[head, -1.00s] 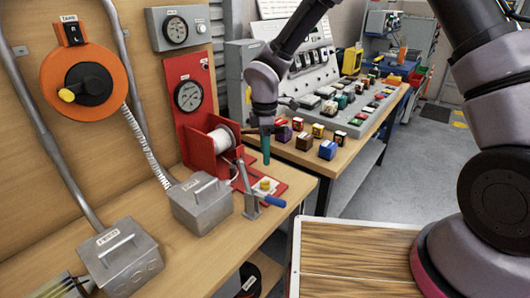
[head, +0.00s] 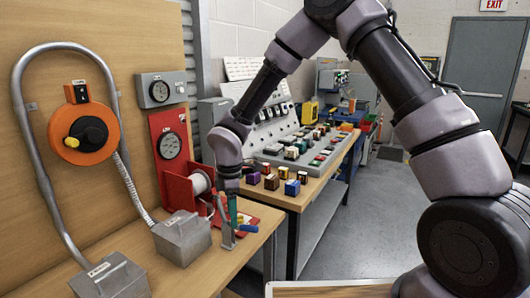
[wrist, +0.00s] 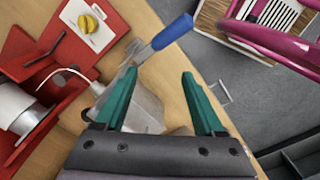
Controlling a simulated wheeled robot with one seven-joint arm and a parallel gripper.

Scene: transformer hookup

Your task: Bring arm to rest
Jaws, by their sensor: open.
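My gripper (wrist: 160,74) points down over the wooden workbench, with its two green fingers apart and nothing between them. In the head view my gripper (head: 233,212) is beside a lever with a blue handle (head: 247,228), near the red spool stand (head: 180,193). In the wrist view the blue handle (wrist: 172,34) lies just beyond the fingertips, and its metal shank runs down to the left. Whether the fingers touch the lever cannot be told. My arm reaches across the head view from the right, bent at the elbow.
Grey metal boxes (head: 183,238) and an orange reel (head: 83,133) line the left side. A second bench (head: 296,200) with a control panel and several small coloured blocks stands behind my gripper. Open grey floor (head: 358,222) lies to the right.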

